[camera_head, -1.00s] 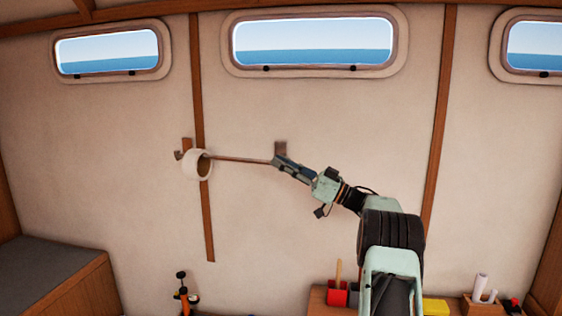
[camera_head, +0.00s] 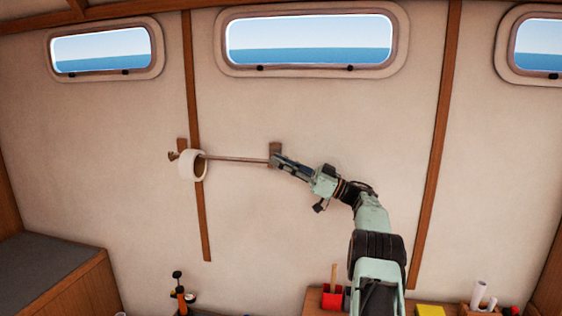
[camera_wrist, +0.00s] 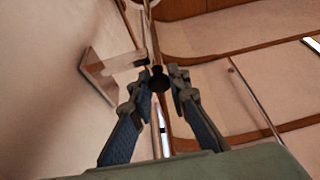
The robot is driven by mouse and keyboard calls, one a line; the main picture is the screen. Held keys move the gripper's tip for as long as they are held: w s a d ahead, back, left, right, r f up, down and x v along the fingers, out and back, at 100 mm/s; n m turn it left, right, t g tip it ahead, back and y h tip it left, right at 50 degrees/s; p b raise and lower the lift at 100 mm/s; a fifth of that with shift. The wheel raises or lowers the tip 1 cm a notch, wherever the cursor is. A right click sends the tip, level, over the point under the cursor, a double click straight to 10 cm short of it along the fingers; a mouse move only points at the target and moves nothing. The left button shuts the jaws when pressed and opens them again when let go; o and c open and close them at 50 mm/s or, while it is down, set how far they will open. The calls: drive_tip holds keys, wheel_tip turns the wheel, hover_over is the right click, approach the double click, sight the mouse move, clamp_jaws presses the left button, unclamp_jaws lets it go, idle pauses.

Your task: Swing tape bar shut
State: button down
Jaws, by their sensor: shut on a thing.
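A thin brown tape bar (camera_head: 238,159) runs nearly level along the cabin wall from a hinge bracket (camera_head: 182,146) at the left. A white roll of tape (camera_head: 186,166) hangs around the bar near that left end. My gripper (camera_head: 274,160) is shut on the bar's right, free end. In the wrist view the dark bar end (camera_wrist: 157,77) sits between my fingertips. A small brown wall plate (camera_head: 275,147) is right by my fingertips. It also shows in the wrist view (camera_wrist: 100,75), left of the bar end. I cannot tell whether bar and plate touch.
Wooden ribs (camera_head: 427,150) run down the wall, and windows (camera_head: 310,42) lie above. Below are a red holder (camera_head: 333,297) and a yellow block (camera_head: 430,311) on a counter, and a grey-topped bench (camera_head: 45,262) at the left. The wall around the bar is otherwise clear.

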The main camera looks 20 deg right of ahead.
drive_tip(key=shift+w+r, duration=0.1)
drive_tip(key=shift+r, duration=0.3)
drive_tip(key=c, duration=2.2)
unclamp_jaws()
drive_tip(key=shift+d, duration=0.1)
drive_tip(key=o, duration=0.4)
drive_tip(key=shift+w+f, duration=0.2)
drive_tip(key=shift+f, duration=0.05)
drive_tip(key=shift+c, duration=0.2)
drive_tip(key=shift+s+d+f, duration=0.1)
drive_tip(key=v, duration=1.1)
drive_tip(key=shift+s+d, duration=0.3)
drive_tip(key=shift+f, duration=0.15)
